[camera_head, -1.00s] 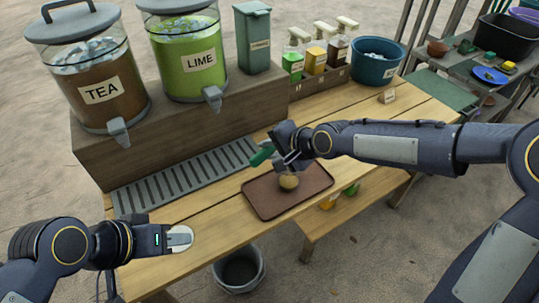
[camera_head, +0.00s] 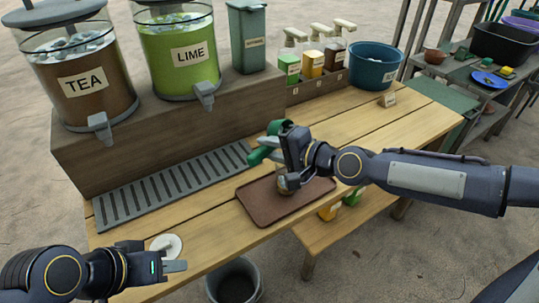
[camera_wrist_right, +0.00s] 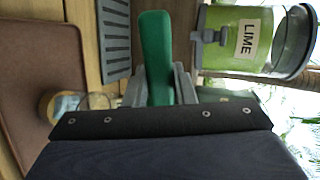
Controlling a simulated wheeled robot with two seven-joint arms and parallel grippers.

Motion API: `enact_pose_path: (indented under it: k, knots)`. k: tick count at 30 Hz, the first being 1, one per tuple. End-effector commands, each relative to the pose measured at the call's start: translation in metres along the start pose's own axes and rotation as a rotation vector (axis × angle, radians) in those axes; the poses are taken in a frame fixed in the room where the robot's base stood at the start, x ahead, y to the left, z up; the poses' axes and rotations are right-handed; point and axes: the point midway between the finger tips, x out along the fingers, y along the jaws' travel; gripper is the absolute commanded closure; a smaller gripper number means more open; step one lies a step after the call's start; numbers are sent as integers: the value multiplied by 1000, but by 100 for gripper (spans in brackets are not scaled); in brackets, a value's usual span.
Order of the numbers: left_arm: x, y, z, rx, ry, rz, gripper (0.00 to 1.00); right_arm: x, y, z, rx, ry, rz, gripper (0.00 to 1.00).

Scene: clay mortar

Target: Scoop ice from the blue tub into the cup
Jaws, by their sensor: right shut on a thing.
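My right gripper (camera_head: 272,150) is shut on the green handle of the scoop (camera_wrist_right: 155,50), above the brown tray. The scoop's bowl is mostly hidden by the gripper. A small clear cup (camera_head: 286,184) stands on the tray below the gripper, partly covered by it; it seems to show at the left of the right wrist view (camera_wrist_right: 58,103). The blue tub (camera_head: 375,72) stands at the table's far right end, well away from the gripper. My left gripper (camera_head: 174,266) is low at the left, beside a white disc (camera_head: 166,245); its jaw opening is unclear.
The brown tray (camera_head: 262,208) lies by the table's front edge, with a grey drip grate (camera_head: 150,190) behind it. Tea (camera_head: 84,85) and lime (camera_head: 188,55) dispensers stand on a wooden riser. Pump bottles (camera_head: 312,62) stand left of the tub. The table's right side is mostly clear.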

Motion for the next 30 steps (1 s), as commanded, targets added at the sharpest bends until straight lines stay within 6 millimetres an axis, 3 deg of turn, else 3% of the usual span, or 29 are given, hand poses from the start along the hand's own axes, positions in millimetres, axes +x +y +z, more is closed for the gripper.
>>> enact_pose_path:
  k: [15,30]
  knots:
    - [40,-18,20,0,0,0,64,-3,7,0,1,1,-171,100]
    - [45,-21,23,0,0,0,64,-6,3,0,-1,1,-212,100]
